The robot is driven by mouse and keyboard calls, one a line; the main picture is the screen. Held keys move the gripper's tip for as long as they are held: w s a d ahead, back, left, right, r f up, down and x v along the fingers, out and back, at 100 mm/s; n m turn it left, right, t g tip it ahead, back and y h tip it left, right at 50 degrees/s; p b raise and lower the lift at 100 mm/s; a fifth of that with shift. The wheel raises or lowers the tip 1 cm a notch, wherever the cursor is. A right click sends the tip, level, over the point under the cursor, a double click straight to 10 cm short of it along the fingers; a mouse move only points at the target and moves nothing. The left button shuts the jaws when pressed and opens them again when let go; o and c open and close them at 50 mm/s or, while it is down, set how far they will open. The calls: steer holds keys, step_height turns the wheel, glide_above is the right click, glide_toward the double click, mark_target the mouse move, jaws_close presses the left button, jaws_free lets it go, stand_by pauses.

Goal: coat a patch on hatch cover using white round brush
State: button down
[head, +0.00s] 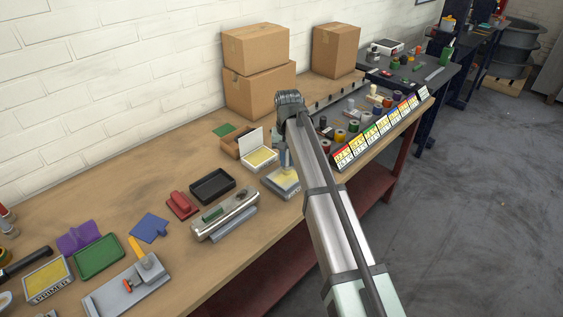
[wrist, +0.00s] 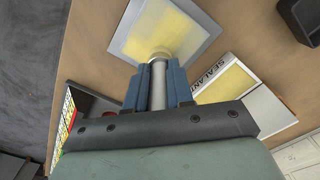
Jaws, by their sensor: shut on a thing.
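My gripper (wrist: 156,80) is shut on the white round brush (wrist: 158,72), between its two blue fingers. In the head view my gripper (head: 285,160) is just above the hatch cover, and the brush is mostly hidden by it. The hatch cover (head: 271,186) is a light grey square plate lying on the bench; it also shows in the wrist view (wrist: 207,38). A yellow patch (wrist: 150,28) covers much of its middle. The brush's round end is over the near edge of this patch. I cannot tell whether it touches.
An open sealant tin (head: 260,157) with yellow contents stands beside the cover. A black tray (head: 212,186) and a metal cylinder fixture (head: 224,214) are to the left. Colour cards (head: 374,134) and spools stand right, cardboard boxes (head: 259,92) behind. The bench's front edge is close.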

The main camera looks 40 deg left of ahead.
steer(key=w, duration=0.3)
steer(key=shift+w, duration=0.2)
steer(key=shift+a, duration=0.5)
steer(key=shift+s+a, duration=0.15)
steer(key=shift+s, duration=4.75)
step_height(320, 180, up, 8)
